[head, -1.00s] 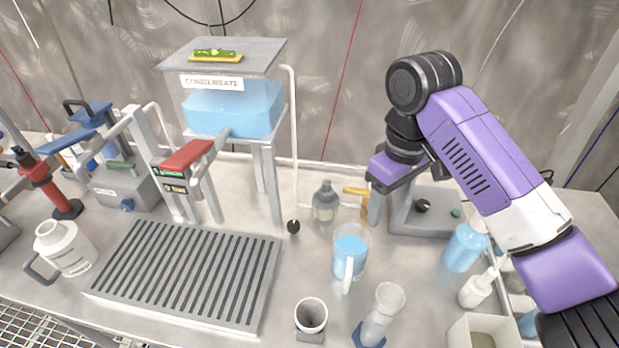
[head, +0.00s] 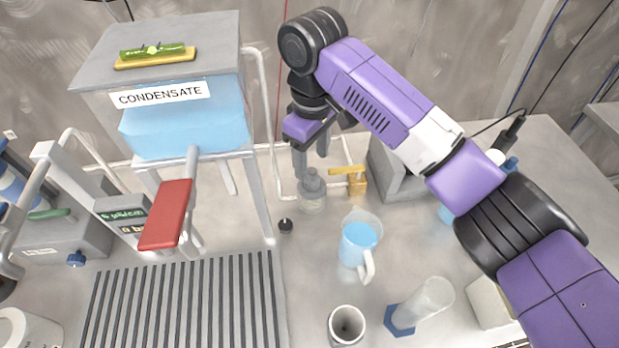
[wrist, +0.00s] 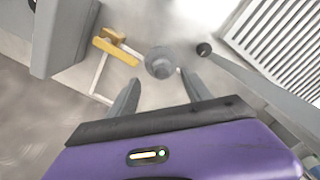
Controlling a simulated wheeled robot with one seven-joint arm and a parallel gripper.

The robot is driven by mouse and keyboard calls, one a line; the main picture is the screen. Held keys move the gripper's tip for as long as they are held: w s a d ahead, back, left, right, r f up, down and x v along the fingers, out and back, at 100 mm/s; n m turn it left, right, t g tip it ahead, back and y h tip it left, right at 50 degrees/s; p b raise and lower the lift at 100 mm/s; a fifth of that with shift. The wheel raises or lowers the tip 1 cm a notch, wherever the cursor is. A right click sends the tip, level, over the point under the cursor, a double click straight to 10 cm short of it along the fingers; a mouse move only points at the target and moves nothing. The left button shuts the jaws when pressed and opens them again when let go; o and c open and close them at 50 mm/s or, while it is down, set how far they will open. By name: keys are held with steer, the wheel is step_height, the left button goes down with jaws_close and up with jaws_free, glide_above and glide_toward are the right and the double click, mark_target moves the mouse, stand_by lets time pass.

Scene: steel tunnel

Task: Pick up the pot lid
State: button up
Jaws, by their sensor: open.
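A small pot (head: 312,204) stands on the steel bench, below my gripper. Its grey lid (head: 312,183) has a round knob on top and sits on the pot. In the wrist view the lid (wrist: 160,62) shows from above, just beyond the fingertips and between their lines. My gripper (head: 311,163) is open and points down above the lid, with nothing between the fingers. Its two fingers also show in the wrist view (wrist: 160,80). I cannot tell the exact gap between fingertips and knob; they appear apart.
A yellow-handled valve (head: 356,183) on a thin pipe stands close right of the pot. A black ball knob (head: 286,226) is to its left. A blue-filled jug (head: 358,245) stands in front. The condensate tank (head: 185,120) is at left, and a slotted grate (head: 185,300) lies front left.

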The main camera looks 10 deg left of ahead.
mark_target(312, 171)
steer(key=f, duration=0.4)
steer(key=shift+s, duration=0.2)
steer(key=c, duration=1.2)
steer(key=shift+c, duration=0.2)
steer(key=shift+r, duration=0.15)
step_height(312, 171, up, 20)
steer(key=p, duration=0.1)
steer(key=shift+d, duration=0.1)
